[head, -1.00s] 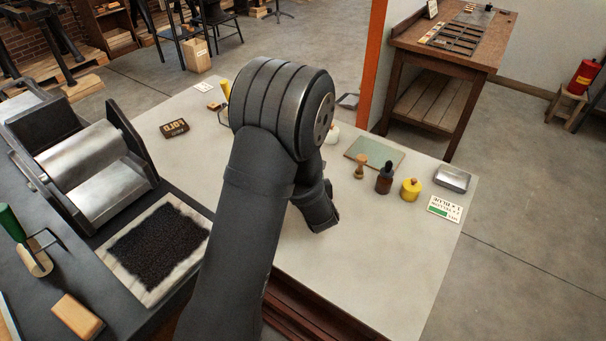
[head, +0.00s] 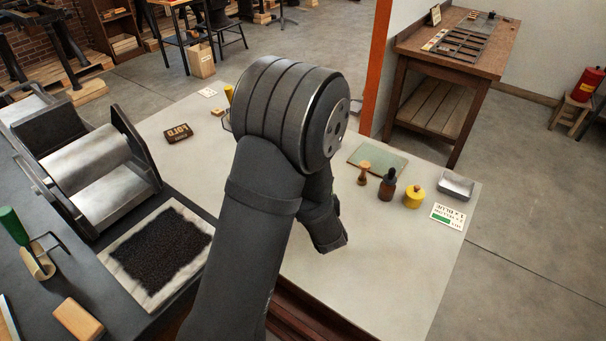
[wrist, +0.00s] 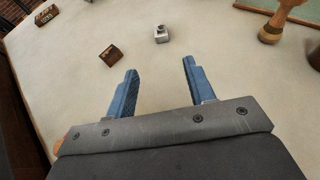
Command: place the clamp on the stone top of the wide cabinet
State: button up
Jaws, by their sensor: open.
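The pale stone top (head: 390,285) of the wide cabinet fills the middle of the head view and most of the wrist view. My gripper (wrist: 160,66) is open over it, with its two blue fingers apart and nothing between them. A small grey metal piece (wrist: 161,35) lies on the stone beyond the fingertips. It may be the clamp, but it is too small to be sure. A small brown block (wrist: 110,55) lies to its left. In the head view my arm hides this part of the top, and the fingers cannot be made out.
A sign block (head: 178,133) lies at the top's left. A green mat (head: 378,158), a wooden-handled stamp (head: 364,173), a dark bottle (head: 387,184), a yellow pot (head: 414,197), a metal tray (head: 456,184) and a card (head: 447,217) stand right. The front right stone is clear.

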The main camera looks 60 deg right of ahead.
jog(key=x, duration=1.6)
jog(key=shift+c, duration=0.4)
grip_shut()
